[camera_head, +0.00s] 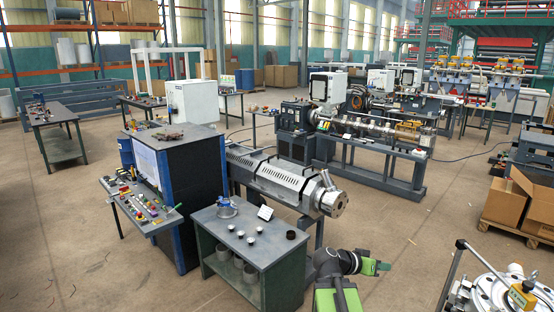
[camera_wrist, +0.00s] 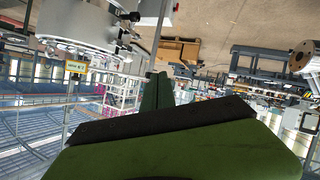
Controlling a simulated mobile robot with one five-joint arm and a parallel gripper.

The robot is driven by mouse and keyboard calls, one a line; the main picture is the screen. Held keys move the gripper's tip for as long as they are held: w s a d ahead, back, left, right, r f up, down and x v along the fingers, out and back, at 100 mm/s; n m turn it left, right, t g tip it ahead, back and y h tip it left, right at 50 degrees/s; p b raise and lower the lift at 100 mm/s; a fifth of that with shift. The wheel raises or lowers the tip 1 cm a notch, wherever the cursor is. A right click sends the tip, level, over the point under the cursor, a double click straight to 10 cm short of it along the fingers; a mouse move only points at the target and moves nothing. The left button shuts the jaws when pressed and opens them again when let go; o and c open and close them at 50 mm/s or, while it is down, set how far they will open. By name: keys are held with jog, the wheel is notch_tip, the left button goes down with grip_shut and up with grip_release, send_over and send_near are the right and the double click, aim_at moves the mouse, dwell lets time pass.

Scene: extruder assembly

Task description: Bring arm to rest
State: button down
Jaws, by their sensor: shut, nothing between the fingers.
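My arm reaches in at the bottom of the head view, with a dark joint and green parts. My gripper (camera_head: 376,267) is at the arm's end, with green fingers pointing right, in the air over bare floor. It is to the right of the small grey table (camera_head: 262,262) and apart from it. In the wrist view my gripper (camera_wrist: 158,92) shows as green and black shapes from the bottom to the middle. Its fingers are shut with nothing held. The wrist picture is turned over, with the floor at the top.
The grey table bears several small cups and a blue-based item. The extruder barrel (camera_head: 290,183) ends behind my gripper. A round metal machine (camera_head: 500,292) stands at the lower right, also in the wrist view (camera_wrist: 85,25). Open cartons (camera_head: 507,202) sit on a pallet. Floor between is clear.

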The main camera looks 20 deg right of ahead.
jog(key=w+a+f+n+t+y, duration=0.1)
jog(key=w+a+f+n+y, duration=0.15)
jog(key=a, duration=0.45)
jog(key=w+a+f+n+y+b, duration=0.1)
jog(key=w+a+f, duration=0.1)
jog(key=a+f, duration=0.35)
jog(key=w+a+f+n+t+y, duration=0.1)
jog(key=w+a+f+y, duration=0.1)
jog(key=a, duration=0.6)
jog(key=s+a+f+n+g+y, duration=0.1)
jog(key=s+a+f+n+y, duration=0.1)
jog(key=a, duration=0.8)
jog(key=s+a+f+n+g+y, duration=0.1)
jog(key=a+f+n+y, duration=0.2)
jog(key=a, duration=0.6)
jog(key=n+y, duration=0.2)
jog(key=n, duration=0.1)
jog(key=shift+s+a+f+y, duration=0.35)
jog(key=shift+a+f, duration=0.05)
